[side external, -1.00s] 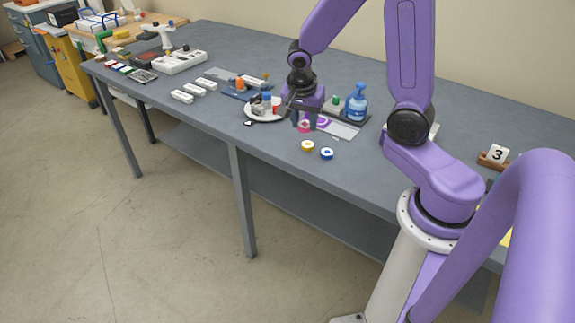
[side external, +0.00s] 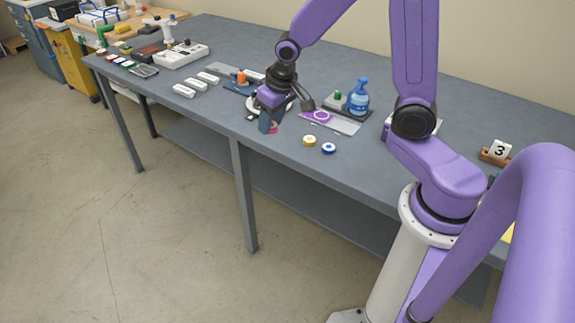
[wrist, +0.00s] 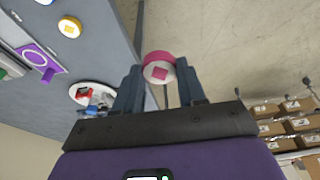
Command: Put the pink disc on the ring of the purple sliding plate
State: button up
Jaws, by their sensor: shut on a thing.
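The pink disc (wrist: 158,58) sits between the fingertips of my gripper (wrist: 159,76) in the wrist view, its face with a pink square tilted to the camera. In the side view my gripper (side external: 270,124) is shut on the disc (side external: 273,128), near the table's front edge and left of the plate. The ring (wrist: 35,55) is at the left of the wrist view, apart from my gripper.
A yellow disc (side external: 309,140) and a blue disc (side external: 328,148) lie in front of the plate. A white dish (wrist: 77,95) with small items is beside my gripper. White blocks (side external: 184,90) lie further left.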

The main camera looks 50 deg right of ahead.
jog(key=s+d+m+g+h, duration=0.1)
jog(key=s+d+m, duration=0.3)
jog(key=d, duration=0.8)
jog(key=s+d+m+h, duration=0.1)
jog(key=s+d+m, duration=0.25)
jog(key=d, duration=0.75)
send_over(321, 115)
jog(key=shift+n, duration=0.25)
jog(key=f, duration=0.9)
jog(key=shift+s+a, duration=0.4)
jog(key=shift+f, duration=1.65)
jog(key=shift+f, duration=0.6)
jog(key=o, duration=1.1)
jog(key=shift+d+r, duration=0.1)
